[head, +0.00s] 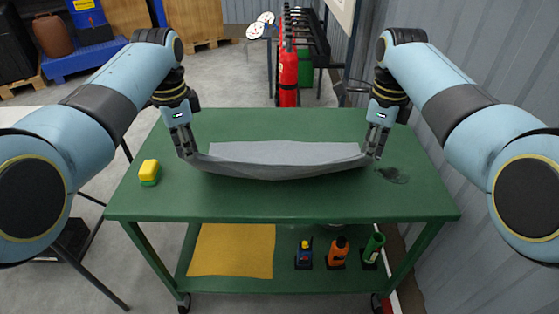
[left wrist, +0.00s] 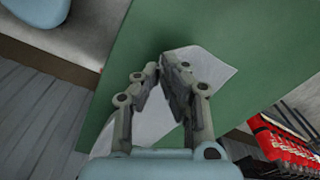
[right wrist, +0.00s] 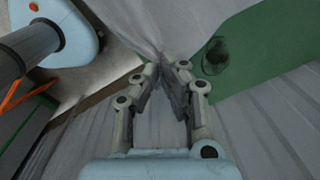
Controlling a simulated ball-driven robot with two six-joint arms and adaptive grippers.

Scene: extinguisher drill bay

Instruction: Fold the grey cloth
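The grey cloth (head: 285,165) hangs between my two grippers above the green cart top, its near edge sagging in the middle. Its far part lies toward the back of the top. My left gripper (head: 190,155) is shut on the cloth's left near corner; the cloth also shows around the fingers in the left wrist view (left wrist: 210,70). My right gripper (head: 376,153) is shut on the right near corner; in the right wrist view the cloth (right wrist: 155,25) runs up from the fingertips. The raised near edge hides part of the cloth behind it.
The green cart top (head: 290,205) is clear in front of the cloth. A yellow and green sponge (head: 149,172) sits at left, a dark stain (head: 394,175) at right. A corrugated wall stands close on the right.

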